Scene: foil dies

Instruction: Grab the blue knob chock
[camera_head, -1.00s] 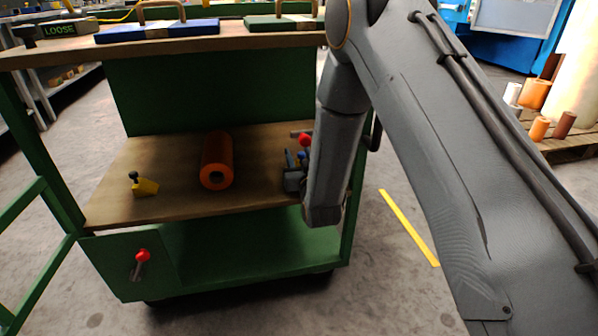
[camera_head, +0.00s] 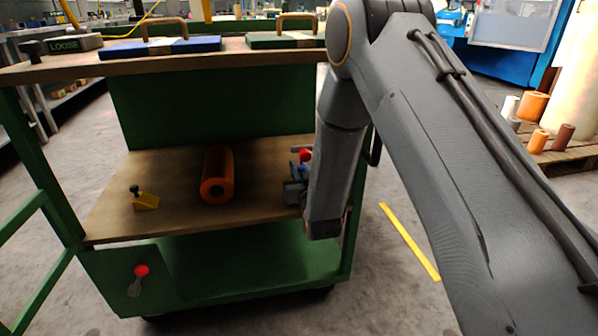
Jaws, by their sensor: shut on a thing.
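My gripper (camera_head: 294,190) is a small dark shape at the right of the cart's wooden shelf, partly hidden by my forearm. It is shut on the blue knob chock (camera_head: 304,168), of which little more than a blue patch shows. The chock's body is hidden by the gripper and arm. I cannot tell whether it touches the shelf. A red knob (camera_head: 305,155) shows just behind the blue patch. A yellow chock with a black knob (camera_head: 146,201) stands apart at the shelf's left.
An orange roll (camera_head: 217,176) lies mid-shelf, left of my gripper. The cart's top board (camera_head: 170,60) overhangs the shelf (camera_head: 180,222) and carries blue and green handled cases. A red-knobbed lever (camera_head: 141,271) is on the cart front. Bare shelf lies between roll and yellow chock.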

